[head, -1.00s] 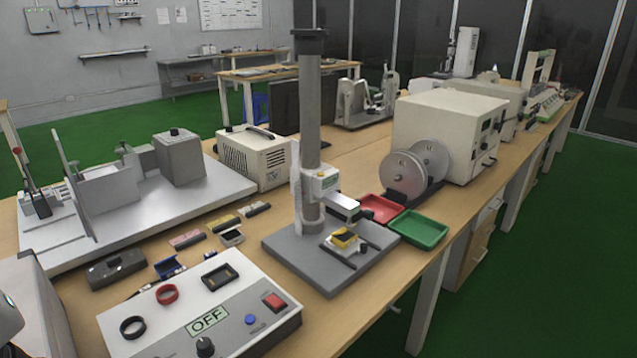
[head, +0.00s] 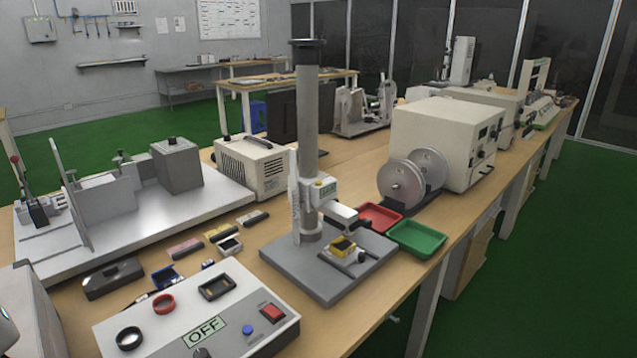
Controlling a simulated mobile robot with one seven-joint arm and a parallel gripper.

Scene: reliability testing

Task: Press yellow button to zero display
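A grey column stand (head: 308,120) rises from a flat grey base (head: 300,272) on the wooden bench. A white gauge head (head: 322,192) with a small greenish display (head: 328,191) is mounted on the column. A tiny yellow spot on top of the gauge head, beside the display, looks like the yellow button (head: 318,183). The display reading is too small to make out. A yellow block with a dark top (head: 342,247) sits on the base below the gauge's arm. My gripper is not in view; only a sliver of what seems my arm shows at the lower left edge.
In front is a control box (head: 150,335) with an OFF display, red switch, blue button and dark knob. Red (head: 378,218) and green (head: 418,238) trays lie right of the stand. Small blocks and a metal fixture (head: 190,210) stand left. Open green floor lies right.

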